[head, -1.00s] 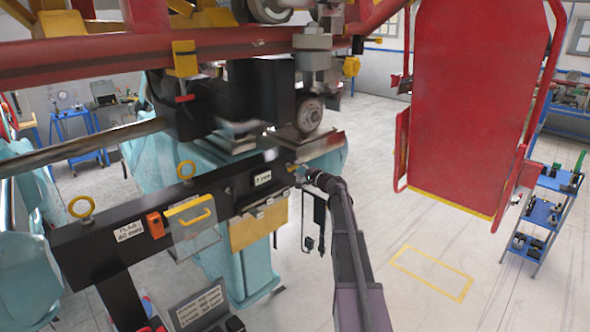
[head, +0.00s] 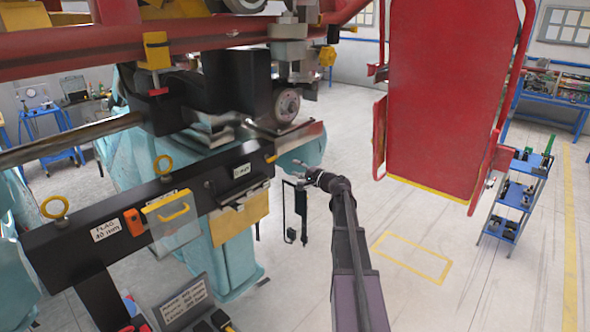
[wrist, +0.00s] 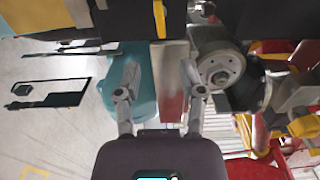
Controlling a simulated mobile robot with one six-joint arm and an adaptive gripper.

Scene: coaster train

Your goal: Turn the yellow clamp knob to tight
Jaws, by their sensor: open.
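A small yellow piece, which looks like the clamp knob (head: 271,159), sits at the right end of the black beam (head: 85,215) in the head view. In the wrist view the yellow knob (wrist: 159,18) shows as a narrow upright bar at the top edge, against a dark face. Whether it is loose or tight cannot be told. My gripper (head: 296,172) is just right of the beam's end, apart from the knob. In the wrist view my gripper (wrist: 160,78) has its two fingers spread with nothing between them, and the knob lies beyond the gap.
A wheel (wrist: 218,68) and metal parts are close to the right finger in the wrist view. A red panel (head: 445,95) hangs to the right of my arm.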

